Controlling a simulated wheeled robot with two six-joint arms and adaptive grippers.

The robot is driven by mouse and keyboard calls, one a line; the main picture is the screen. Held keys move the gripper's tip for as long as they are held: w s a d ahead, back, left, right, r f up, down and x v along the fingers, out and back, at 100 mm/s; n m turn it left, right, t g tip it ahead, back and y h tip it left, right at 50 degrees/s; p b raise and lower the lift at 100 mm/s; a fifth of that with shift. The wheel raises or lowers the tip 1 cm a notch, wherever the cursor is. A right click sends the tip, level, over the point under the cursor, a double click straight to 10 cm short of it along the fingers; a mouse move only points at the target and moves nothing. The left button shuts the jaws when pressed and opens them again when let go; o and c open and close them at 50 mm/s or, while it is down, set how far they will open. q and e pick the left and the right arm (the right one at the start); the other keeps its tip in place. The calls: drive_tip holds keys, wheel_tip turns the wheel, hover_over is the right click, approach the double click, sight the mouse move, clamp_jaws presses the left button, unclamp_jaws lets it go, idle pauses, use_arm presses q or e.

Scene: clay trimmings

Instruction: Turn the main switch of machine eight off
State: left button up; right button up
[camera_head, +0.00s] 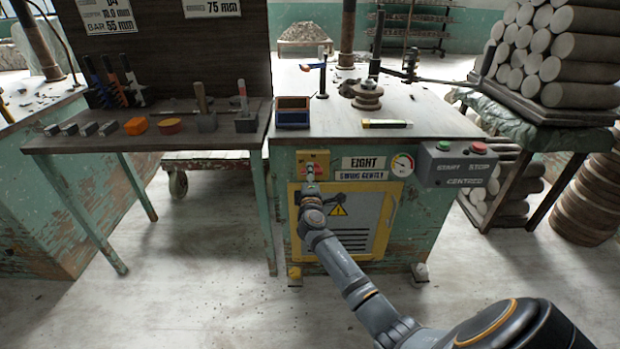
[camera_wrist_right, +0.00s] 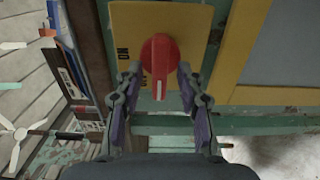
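Machine eight's main switch is a red rotary knob (camera_wrist_right: 160,60) on a yellow plate (camera_wrist_right: 200,20). In the wrist view a white line marks its lower end, and an ON label is left of it. In the head view the yellow switch plate (camera_head: 313,157) sits left of the EIGHT sign (camera_head: 363,163); my gripper partly covers it. My right gripper (camera_head: 311,187) is in front of the plate. In the wrist view its open fingers (camera_wrist_right: 160,76) stand on either side of the knob, close to it; I cannot tell whether they touch. My left gripper is out of view.
A yellow-framed door (camera_head: 388,235) lies below the switch. A gauge (camera_head: 402,165) and a START/STOP box (camera_head: 458,164) are to the right. A tool shelf (camera_head: 150,137) is to the left. Stacked clay rolls (camera_head: 565,50) stand at right. The floor in front is clear.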

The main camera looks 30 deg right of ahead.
drive_tip(key=v, duration=1.2)
drive_tip(key=shift+f, duration=0.1)
